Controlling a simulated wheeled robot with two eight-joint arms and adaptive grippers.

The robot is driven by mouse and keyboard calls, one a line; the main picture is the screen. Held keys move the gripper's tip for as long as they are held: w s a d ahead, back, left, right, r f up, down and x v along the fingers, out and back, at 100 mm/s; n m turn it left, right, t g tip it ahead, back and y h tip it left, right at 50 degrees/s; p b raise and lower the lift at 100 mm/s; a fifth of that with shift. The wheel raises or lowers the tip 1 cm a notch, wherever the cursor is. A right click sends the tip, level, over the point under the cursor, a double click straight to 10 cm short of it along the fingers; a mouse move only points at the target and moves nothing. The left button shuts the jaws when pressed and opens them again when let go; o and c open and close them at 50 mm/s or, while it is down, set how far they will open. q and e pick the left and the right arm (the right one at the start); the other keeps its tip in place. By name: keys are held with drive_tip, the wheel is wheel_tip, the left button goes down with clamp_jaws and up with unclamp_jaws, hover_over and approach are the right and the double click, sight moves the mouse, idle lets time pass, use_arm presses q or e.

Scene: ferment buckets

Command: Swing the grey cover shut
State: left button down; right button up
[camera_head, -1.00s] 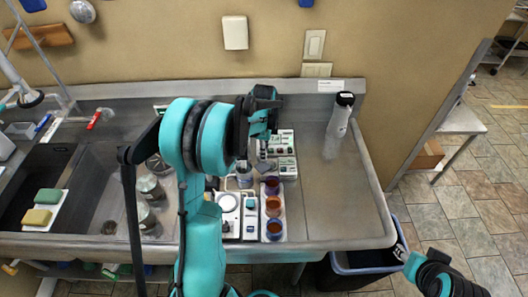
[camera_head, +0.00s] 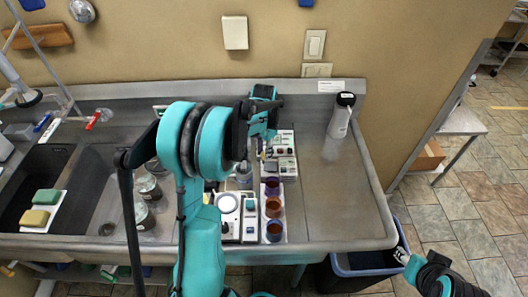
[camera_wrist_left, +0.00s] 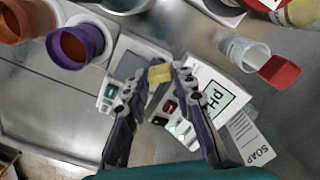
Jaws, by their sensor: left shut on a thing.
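My left gripper (camera_wrist_left: 160,75) is shut on a small yellow piece (camera_wrist_left: 160,74) between its fingertips in the left wrist view. A flat grey panel (camera_wrist_left: 130,48), perhaps the grey cover, lies just beyond the left finger. I cannot tell whether the yellow piece is joined to it. A white device with coloured buttons (camera_wrist_left: 168,108) shows between and below the fingers. In the head view my left gripper (camera_head: 262,140) is over the devices at the back of the counter, and its wrist hides part of them.
A purple cup (camera_wrist_left: 82,45) and an orange cup (camera_wrist_left: 28,18) stand left of the fingers. A bottle (camera_head: 339,116) stands on the otherwise clear right counter.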

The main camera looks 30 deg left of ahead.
use_arm(q)
drive_tip(key=shift+n, duration=0.6)
drive_tip(key=c, duration=1.2)
unclamp_jaws()
wheel_tip(320, 180, up, 12)
